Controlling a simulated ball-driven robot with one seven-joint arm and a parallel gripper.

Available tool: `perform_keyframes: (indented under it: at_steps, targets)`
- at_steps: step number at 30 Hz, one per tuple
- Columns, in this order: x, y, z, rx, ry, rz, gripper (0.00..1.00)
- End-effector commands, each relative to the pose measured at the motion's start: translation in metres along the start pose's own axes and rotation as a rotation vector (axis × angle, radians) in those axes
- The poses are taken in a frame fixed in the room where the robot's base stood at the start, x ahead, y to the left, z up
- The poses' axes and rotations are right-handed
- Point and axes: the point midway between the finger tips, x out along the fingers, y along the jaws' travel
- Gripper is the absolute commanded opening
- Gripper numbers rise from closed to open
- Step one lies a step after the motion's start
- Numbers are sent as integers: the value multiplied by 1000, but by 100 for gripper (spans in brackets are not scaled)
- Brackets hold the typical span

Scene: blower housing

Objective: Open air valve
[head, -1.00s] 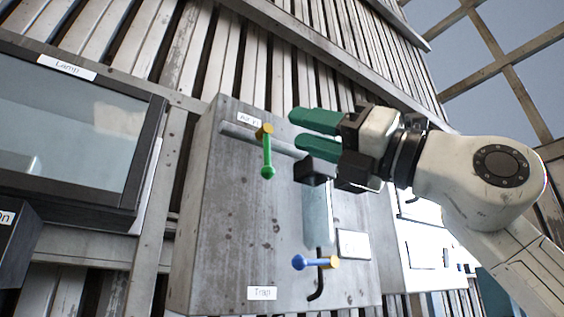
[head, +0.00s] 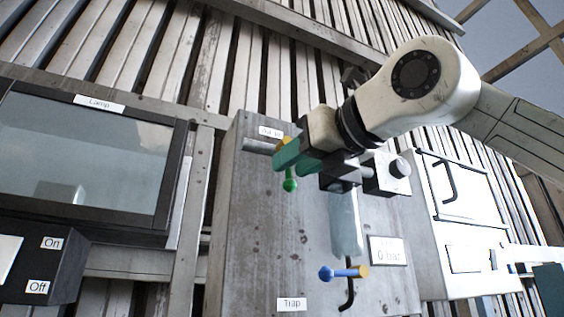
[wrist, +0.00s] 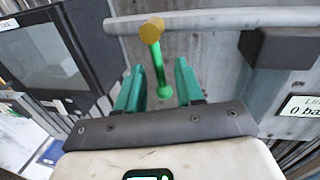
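The air valve is a green lever with a ball end (head: 290,185) on a brass-yellow hub, under a label (head: 270,131) that seems to read "Air in". The lever hangs down across a horizontal grey pipe. In the wrist view the green lever (wrist: 158,68) and yellow hub (wrist: 152,30) show, with the lever's lower part between my green fingers. My gripper (head: 287,157) is at the valve and hides part of the lever and hub in the head view. In the wrist view my gripper (wrist: 158,88) is open, with gaps on both sides of the lever.
A blue lever (head: 340,273) with a yellow hub sits below, above a "Trap" label (head: 291,304). A gauge label (head: 387,251) reads "0 bar". A dark-framed window marked "Lamp" (head: 99,103) and an On/Off box (head: 40,262) stand left. A white panel (head: 460,205) is right.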

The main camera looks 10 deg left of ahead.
Motion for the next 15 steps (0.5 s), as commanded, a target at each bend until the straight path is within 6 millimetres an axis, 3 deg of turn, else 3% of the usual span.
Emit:
perform_keyframes:
  at_steps: [6, 15]
  targets:
    - [31, 0, 2, 3, 0, 2, 37]
    - [43, 0, -1, 0, 0, 1, 37]
